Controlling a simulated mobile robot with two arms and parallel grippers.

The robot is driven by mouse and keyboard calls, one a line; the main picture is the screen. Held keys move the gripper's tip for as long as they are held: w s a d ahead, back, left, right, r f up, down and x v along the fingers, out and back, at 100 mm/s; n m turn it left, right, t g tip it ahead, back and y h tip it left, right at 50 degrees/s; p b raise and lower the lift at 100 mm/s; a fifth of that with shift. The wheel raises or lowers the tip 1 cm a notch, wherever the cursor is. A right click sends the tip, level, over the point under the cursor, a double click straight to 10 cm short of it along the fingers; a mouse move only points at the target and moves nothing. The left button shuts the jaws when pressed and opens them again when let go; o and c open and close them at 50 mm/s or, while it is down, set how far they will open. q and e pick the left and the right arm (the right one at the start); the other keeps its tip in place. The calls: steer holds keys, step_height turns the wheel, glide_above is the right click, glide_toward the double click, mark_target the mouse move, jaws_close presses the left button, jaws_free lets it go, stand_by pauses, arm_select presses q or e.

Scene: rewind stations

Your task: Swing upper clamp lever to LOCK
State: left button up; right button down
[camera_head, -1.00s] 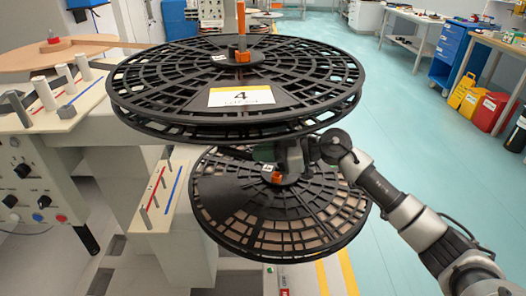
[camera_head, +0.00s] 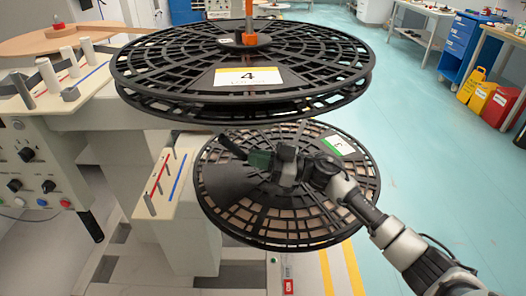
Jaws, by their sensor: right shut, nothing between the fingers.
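The upper reel (camera_head: 180,70), a black openwork flange pair with a yellow-white label "4" (camera_head: 248,77), lies flat on its spindle. At its hub is the small orange upper clamp lever (camera_head: 257,40), beside the orange-topped spindle (camera_head: 249,10); its exact setting is too small to read. Below is the lower reel (camera_head: 330,215), with a green-striped label (camera_head: 337,145). My right gripper (camera_head: 232,148) is shut and empty, over the lower reel's hub and below the upper reel, apart from the upper lever. It hides the lower hub. My left gripper is not in view.
A control panel (camera_head: 38,168) with knobs and a post deck (camera_head: 75,85) stand at left. A smaller deck (camera_head: 165,190) with red and blue lines stands beside the lower reel. Open floor (camera_head: 440,170) lies to the right, with bins (camera_head: 497,108) farther back.

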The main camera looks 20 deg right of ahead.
mark_target(234, 144)
steer(key=shift+w+a+f, duration=0.1)
steer(key=shift+a+f, duration=0.45)
steer(key=shift+f, duration=0.05)
step_height(234, 144, up, 4)
steer(key=shift+d+r+p, duration=0.1)
steer(key=shift+r+p, duration=0.05)
steer(key=shift+p, duration=0.45)
steer(key=s+d+r, duration=0.6)
steer(key=s+d, duration=0.2)
steer(key=shift+d+r, duration=0.15)
steer(key=shift+r, duration=0.15)
